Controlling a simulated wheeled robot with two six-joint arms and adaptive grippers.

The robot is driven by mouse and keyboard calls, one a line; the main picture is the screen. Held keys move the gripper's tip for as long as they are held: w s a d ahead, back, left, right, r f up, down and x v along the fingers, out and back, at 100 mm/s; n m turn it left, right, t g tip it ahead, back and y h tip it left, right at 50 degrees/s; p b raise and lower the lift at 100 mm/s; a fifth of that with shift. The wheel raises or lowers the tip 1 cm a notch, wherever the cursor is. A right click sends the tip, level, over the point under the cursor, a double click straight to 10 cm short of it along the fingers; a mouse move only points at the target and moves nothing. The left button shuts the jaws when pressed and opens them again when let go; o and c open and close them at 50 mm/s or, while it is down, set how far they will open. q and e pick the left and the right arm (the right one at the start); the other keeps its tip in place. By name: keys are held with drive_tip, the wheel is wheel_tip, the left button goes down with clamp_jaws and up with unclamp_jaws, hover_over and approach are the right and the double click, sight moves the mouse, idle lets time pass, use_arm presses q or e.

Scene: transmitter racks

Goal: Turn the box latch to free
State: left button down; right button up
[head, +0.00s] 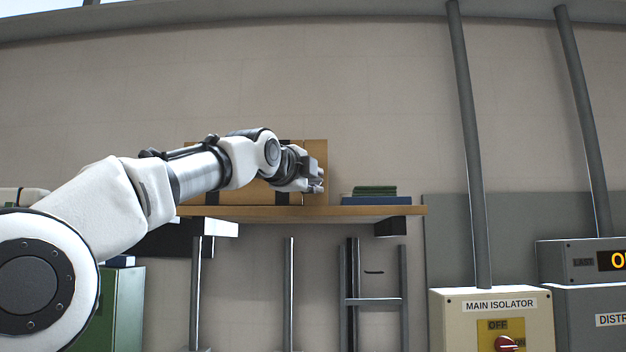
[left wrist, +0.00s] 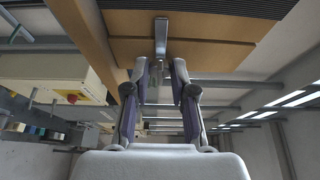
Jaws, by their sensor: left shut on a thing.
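The brown box (head: 316,155) with dark bands stands on a wooden shelf, partly hidden behind my left arm. My left gripper (head: 318,181) is at the box's front in the head view. In the left wrist view the box (left wrist: 210,53) fills the top, with a grey metal latch (left wrist: 161,36) on its face. The latch's end lies between the fingertips of my left gripper (left wrist: 161,75), which is shut on it. The latch is hidden in the head view. My right gripper is not in view.
The shelf (head: 370,211) also holds a dark blue item with green ones (head: 375,190) on top, right of the box. A MAIN ISOLATOR panel (head: 455,325) with a red knob stands lower right. A green cabinet (head: 118,310) is lower left. The wall above is clear.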

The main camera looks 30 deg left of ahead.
use_arm(q)
drive_tip(key=shift+f, duration=0.1)
drive_tip(key=shift+f+n+t+b, duration=0.25)
drive_tip(key=shift+n+t+b, duration=0.15)
drive_tip(key=shift+n+b, duration=0.75)
drive_tip(key=n+y+b, duration=0.1)
drive_tip(key=n+b, duration=0.2)
drive_tip(key=n+t+y+b, duration=0.1)
drive_tip(key=n+b, duration=0.2)
drive_tip(key=n, duration=0.1)
drive_tip(key=n+t+y+b, duration=0.1)
drive_tip(key=n+y+b, duration=0.1)
drive_tip(key=n+b, duration=0.1)
drive_tip(key=shift+w+d+f+n, duration=0.1)
drive_tip(key=shift+d+f+n, duration=0.05)
drive_tip(key=shift+n, duration=0.1)
drive_tip(key=n+y+b, duration=0.1)
drive_tip(key=n, duration=0.2)
drive_tip(key=shift+n+y, duration=0.4)
drive_tip(key=shift+w+d+n+g+y, duration=0.1)
drive_tip(key=shift+n+g+y, duration=0.2)
drive_tip(key=shift+n+y, duration=0.65)
drive_tip(key=shift+r+n+g+y, duration=0.1)
drive_tip(key=shift+n+g+y, duration=0.15)
drive_tip(key=shift+n, duration=0.75)
drive_tip(key=shift+r+n+g+y, duration=0.15)
drive_tip(key=shift+n+y, duration=0.15)
drive_tip(key=shift+n, duration=0.65)
